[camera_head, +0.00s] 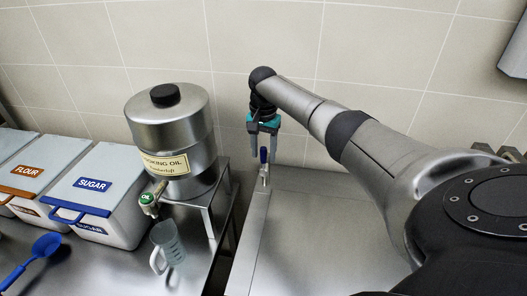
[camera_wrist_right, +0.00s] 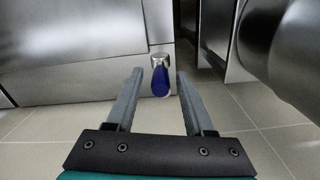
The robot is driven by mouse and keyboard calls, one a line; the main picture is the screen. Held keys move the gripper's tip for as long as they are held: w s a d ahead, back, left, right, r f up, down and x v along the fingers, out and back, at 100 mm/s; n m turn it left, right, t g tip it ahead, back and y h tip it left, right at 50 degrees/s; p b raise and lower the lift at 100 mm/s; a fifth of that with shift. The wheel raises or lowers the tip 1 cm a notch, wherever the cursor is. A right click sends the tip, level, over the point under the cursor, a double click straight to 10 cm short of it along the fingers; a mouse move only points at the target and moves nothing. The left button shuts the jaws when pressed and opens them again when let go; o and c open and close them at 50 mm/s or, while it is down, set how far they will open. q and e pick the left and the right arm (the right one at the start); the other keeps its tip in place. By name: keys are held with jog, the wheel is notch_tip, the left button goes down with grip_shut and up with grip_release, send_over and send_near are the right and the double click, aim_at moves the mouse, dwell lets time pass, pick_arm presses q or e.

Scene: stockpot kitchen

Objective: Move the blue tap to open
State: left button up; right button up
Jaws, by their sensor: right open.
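The blue tap (camera_head: 263,156) is a small blue lever standing upright on a metal fitting at the back left edge of the steel unit. In the right wrist view the blue lever (camera_wrist_right: 160,82) hangs from its metal fitting, between and just beyond my finger ends. My right gripper (camera_head: 263,151) is open and points down over the lever, with one finger on each side. In the right wrist view its fingers (camera_wrist_right: 160,84) are apart, with a gap on both sides of the lever. My left gripper is not in view.
A cooking oil dispenser (camera_head: 172,128) with a green-knobbed tap stands on a metal stand to the left. A clear measuring jug (camera_head: 168,244) sits below it. Flour and sugar bins (camera_head: 97,190) and a blue ladle (camera_head: 40,247) are farther left. The tiled wall is close behind.

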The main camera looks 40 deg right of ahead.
jog(key=shift+c, duration=0.4)
grip_shut()
dwell(0.9)
